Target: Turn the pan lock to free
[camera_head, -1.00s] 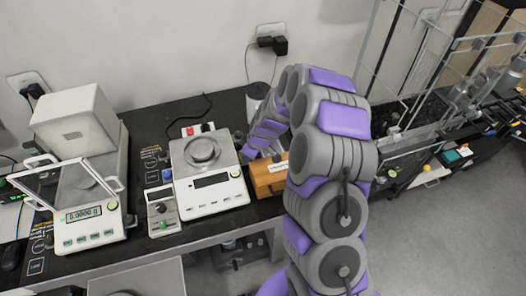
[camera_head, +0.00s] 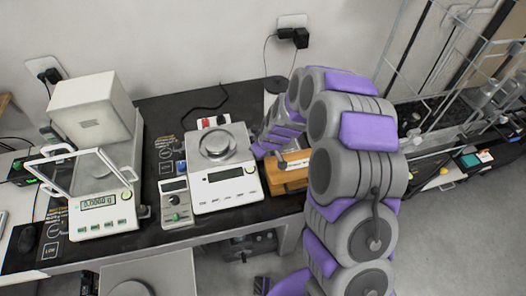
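A white top-loading scale (camera_head: 221,178) with a round metal pan (camera_head: 215,143) stands in the middle of the black table. My gripper (camera_head: 258,149) is low beside the scale's right edge. Its fingers are small and partly hidden by my arm, so their opening and any contact do not show clearly.
A wooden box (camera_head: 287,174) sits right of the scale, close to my arm. A large white box-like housing (camera_head: 92,108) rises at the back left. A metal rack (camera_head: 440,85) stands at the right.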

